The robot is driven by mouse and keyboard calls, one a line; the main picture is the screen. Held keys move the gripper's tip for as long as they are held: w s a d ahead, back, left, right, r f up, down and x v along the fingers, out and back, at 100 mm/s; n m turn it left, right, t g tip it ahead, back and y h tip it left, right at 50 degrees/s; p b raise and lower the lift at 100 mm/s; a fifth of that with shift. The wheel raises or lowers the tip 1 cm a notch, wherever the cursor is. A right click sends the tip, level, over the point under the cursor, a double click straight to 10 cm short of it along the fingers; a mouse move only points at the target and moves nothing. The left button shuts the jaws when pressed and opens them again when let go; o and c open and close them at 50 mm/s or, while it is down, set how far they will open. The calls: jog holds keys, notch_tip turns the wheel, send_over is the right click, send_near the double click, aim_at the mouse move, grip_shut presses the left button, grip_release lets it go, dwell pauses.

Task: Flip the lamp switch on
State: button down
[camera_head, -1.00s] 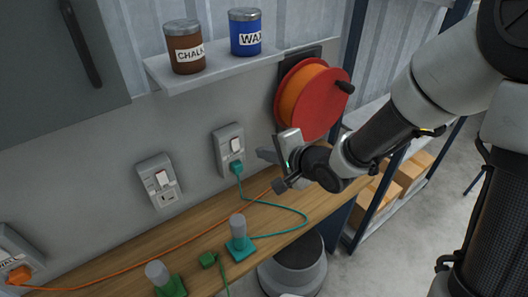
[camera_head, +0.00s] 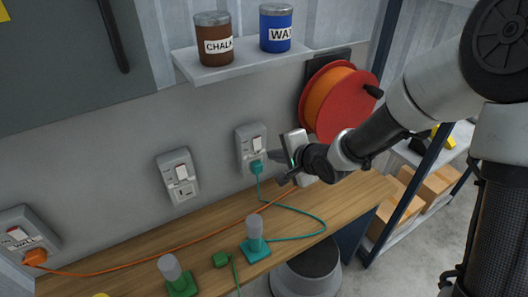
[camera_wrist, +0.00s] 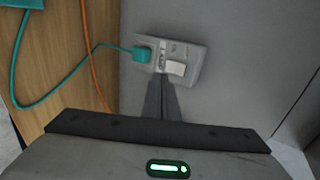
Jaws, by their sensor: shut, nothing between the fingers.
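The right wall socket (camera_head: 253,150) has a white rocker switch (camera_head: 257,143) with a teal plug (camera_head: 257,167) below it. The switch also shows in the wrist view (camera_wrist: 176,68). A teal cord runs from the plug to a teal-based lamp-like post (camera_head: 255,240) with a grey, unlit top. A green-based post (camera_head: 177,278) stands left of it. My gripper (camera_head: 270,157) is shut and empty, pointing left at the right socket. In the wrist view its fingertips (camera_wrist: 162,80) are just short of the switch; I cannot tell whether they touch.
A middle socket (camera_head: 179,177) has a switch and no plug. The left socket (camera_head: 27,237) holds an orange plug. An orange cord crosses the wooden bench (camera_head: 130,255). A red reel (camera_head: 340,103) and a shelf (camera_head: 245,65) with cans are above.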

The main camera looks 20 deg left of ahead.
aim_at(258, 141)
jog(key=w+a, duration=0.1)
jog(key=w+a+f, duration=0.1)
jog(key=a, duration=0.1)
jog(key=w+a+f, duration=0.1)
jog(key=w+a, duration=0.1)
jog(key=shift+w+f, duration=0.1)
jog(key=shift+f+b, duration=0.5)
jog(key=shift+b, duration=0.75)
jog(key=shift+r+p, duration=0.5)
jog(key=shift+r, duration=0.1)
jog(key=shift+w+a+r+p, duration=0.15)
jog(key=shift+a+r+p, duration=0.05)
jog(key=shift+r+p, duration=0.6)
